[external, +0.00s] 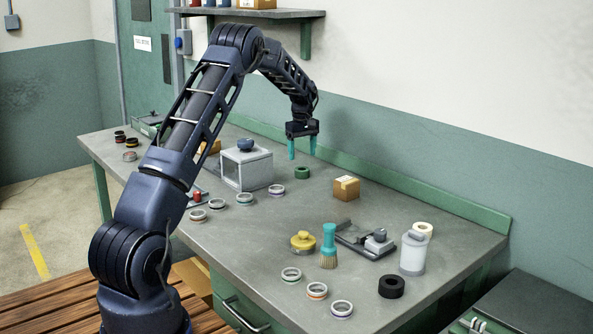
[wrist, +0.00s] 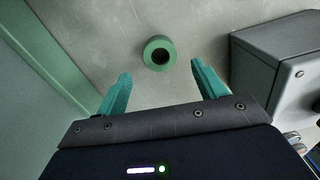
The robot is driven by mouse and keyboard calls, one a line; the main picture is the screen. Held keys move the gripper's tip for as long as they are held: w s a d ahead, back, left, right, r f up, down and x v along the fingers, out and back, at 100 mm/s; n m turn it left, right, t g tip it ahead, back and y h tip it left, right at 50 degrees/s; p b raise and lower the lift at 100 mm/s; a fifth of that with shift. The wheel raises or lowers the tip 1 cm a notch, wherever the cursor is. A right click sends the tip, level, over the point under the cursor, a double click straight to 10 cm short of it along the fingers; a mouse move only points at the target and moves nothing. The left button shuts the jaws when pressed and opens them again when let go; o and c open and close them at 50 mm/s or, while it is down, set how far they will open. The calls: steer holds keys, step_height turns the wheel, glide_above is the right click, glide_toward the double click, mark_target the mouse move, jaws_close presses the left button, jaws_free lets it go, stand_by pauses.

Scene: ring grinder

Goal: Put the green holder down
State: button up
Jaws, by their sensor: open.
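The green holder (external: 302,172) is a short round ring with a dark centre hole. It sits on the grey workbench (external: 340,210) near the back, to the right of the grey box-shaped machine. In the wrist view the holder (wrist: 159,53) lies flat on the bench, ahead of my fingertips. My gripper (external: 302,147) has two teal fingers pointing down and is above the holder, apart from it. In the wrist view my gripper (wrist: 160,82) is open, with nothing between its fingers.
The grey machine (external: 247,168) stands close on the left, and also shows in the wrist view (wrist: 285,60). A cardboard box (external: 346,188) is to the right. The green back ledge (external: 400,185) runs behind.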

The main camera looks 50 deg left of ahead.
mark_target(303, 169)
step_height(303, 169, up, 6)
stand_by(0.4)
steer(key=s+d+r+m+t, duration=0.1)
steer(key=s+d+r+m, duration=0.2)
steer(key=s+d+r, duration=0.5)
steer(key=s+d+r+m+t, duration=0.15)
steer(key=s+d+r, duration=0.35)
steer(key=d+r, duration=0.55)
steer(key=s+d+r+m, duration=0.3)
steer(key=s+d, duration=0.3)
steer(key=s, duration=0.2)
steer(key=s+d+r+m, duration=0.3)
steer(key=s+d, duration=0.3)
steer(key=s, duration=0.2)
steer(key=s+d+f+m, duration=0.2)
steer(key=s+d, duration=0.1)
steer(key=s, duration=0.5)
steer(key=s+d+f+m+t, duration=0.1)
steer(key=s+d+f+m, duration=0.1)
steer(key=s, duration=0.6)
steer(key=s+d+f+m+t, duration=0.1)
steer(key=s+d, duration=0.3)
steer(key=s, duration=0.5)
steer(key=shift+d+f+m, duration=0.25)
steer(key=shift+f+m, duration=0.4)
stand_by(0.7)
